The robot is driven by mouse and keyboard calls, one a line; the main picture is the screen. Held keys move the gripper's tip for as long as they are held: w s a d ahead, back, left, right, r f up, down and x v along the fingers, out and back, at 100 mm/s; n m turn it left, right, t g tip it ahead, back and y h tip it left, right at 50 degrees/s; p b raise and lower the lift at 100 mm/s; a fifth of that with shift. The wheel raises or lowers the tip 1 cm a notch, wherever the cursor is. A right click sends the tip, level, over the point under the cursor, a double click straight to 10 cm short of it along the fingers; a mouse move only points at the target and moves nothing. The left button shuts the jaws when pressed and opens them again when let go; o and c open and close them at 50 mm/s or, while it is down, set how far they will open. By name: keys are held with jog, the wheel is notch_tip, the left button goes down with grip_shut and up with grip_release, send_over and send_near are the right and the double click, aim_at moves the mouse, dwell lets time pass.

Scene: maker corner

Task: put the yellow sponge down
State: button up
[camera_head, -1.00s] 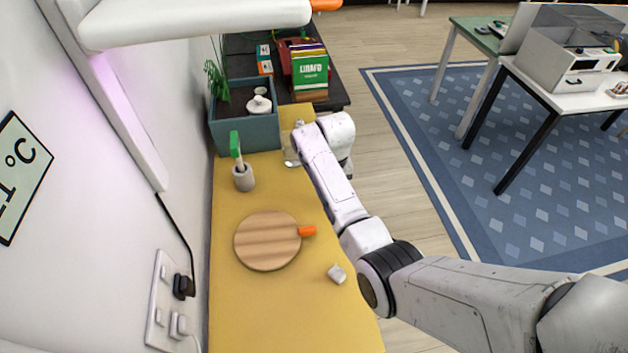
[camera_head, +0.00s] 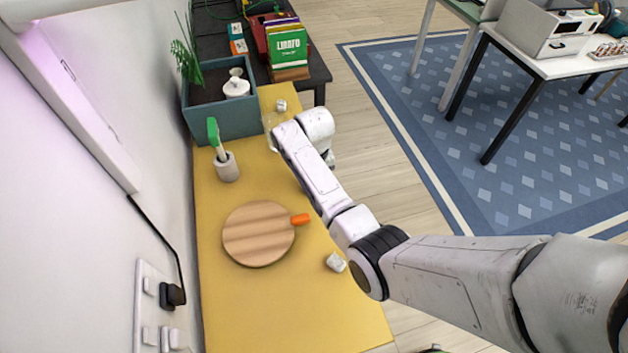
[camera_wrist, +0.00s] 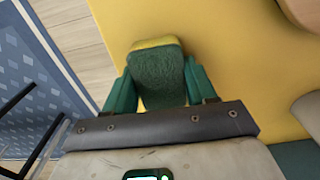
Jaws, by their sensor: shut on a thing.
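The sponge (camera_wrist: 156,52) is in the wrist view, with a yellow edge and a dark green face towards the camera. My gripper (camera_wrist: 157,86) has green fingers on both sides of it and is shut on it. The yellow tabletop (camera_wrist: 240,60) lies behind and to the right; I cannot tell whether the sponge touches it. In the head view the yellow tabletop (camera_head: 230,310) runs along the wall. My wrist hides the fingers and sponge there.
A round wooden board (camera_head: 258,234), an orange object (camera_head: 300,219), a small whitish block (camera_head: 335,262), a grey holder (camera_head: 227,168) with a green-topped brush, and a planter (camera_head: 222,118) stand on the table. The front stretch is clear.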

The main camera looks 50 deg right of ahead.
jog(key=shift+f, duration=0.1)
jog(key=o, duration=0.9)
notch_tip(320, 180, up, 12)
jog(key=shift+n, duration=0.9)
jog(key=s+a+f, duration=0.1)
jog(key=s, duration=0.1)
jog(key=s+a+f, duration=0.2)
jog(key=s, duration=0.1)
jog(key=s+a+f, duration=0.2)
jog(key=shift+s+a+f+b, duration=0.15)
jog(key=shift+f+b, duration=0.05)
jog(key=shift+b, duration=0.1)
jog(key=shift+n, duration=0.7)
jog(key=s+a, duration=0.1)
jog(key=s, duration=0.1)
jog(key=s+a+f, duration=0.1)
jog(key=s, duration=0.1)
jog(key=s+a+f, duration=0.1)
jog(key=s, duration=0.1)
jog(key=shift+s+a+f, duration=0.1)
jog(key=shift+a, duration=0.2)
jog(key=s+a+n, duration=0.1)
jog(key=s+a, duration=0.1)
jog(key=s, duration=0.2)
jog(key=s+a+n, duration=0.1)
jog(key=s+a, duration=0.1)
jog(key=s, duration=0.2)
jog(key=s+a+r+n+t, duration=0.1)
jog(key=s+a, duration=0.1)
jog(key=s, duration=0.3)
